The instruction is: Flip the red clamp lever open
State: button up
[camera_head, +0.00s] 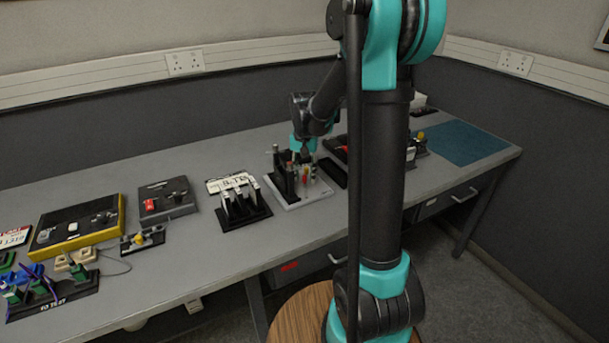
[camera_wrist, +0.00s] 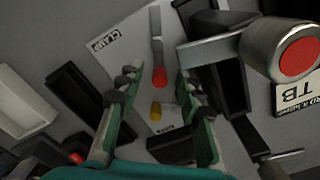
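The clamp lever (camera_wrist: 157,38) is a flat metal strip with a red tip (camera_wrist: 160,77), on a pale plate labelled CLAMP (camera_wrist: 112,43) in the wrist view. My gripper (camera_wrist: 158,84) is open, its two green-sided fingers spread to either side of the red tip in the picture. A gap shows on both sides, so nothing is held. Height above the tip is hard to judge. In the head view my gripper (camera_head: 304,152) points down over the pale clamp plate (camera_head: 313,196); the small lever is partly hidden among dark posts there.
A metal cylinder with a red end (camera_wrist: 298,56) and a metal bar (camera_wrist: 208,50) stand close on the right in the wrist view. A yellow knob (camera_wrist: 155,111) lies below the red tip. A rack of pale upright pieces (camera_head: 242,205) stands left of the plate.

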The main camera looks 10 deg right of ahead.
grip_shut()
jog(key=shift+a+n, duration=0.2)
jog(key=shift+n, duration=0.5)
jog(key=shift+a+n, duration=0.2)
jog(key=shift+n, duration=0.5)
grip_release()
jog(key=shift+r, duration=0.1)
notch_tip(320, 180, up, 12)
jog(key=shift+f, duration=0.1)
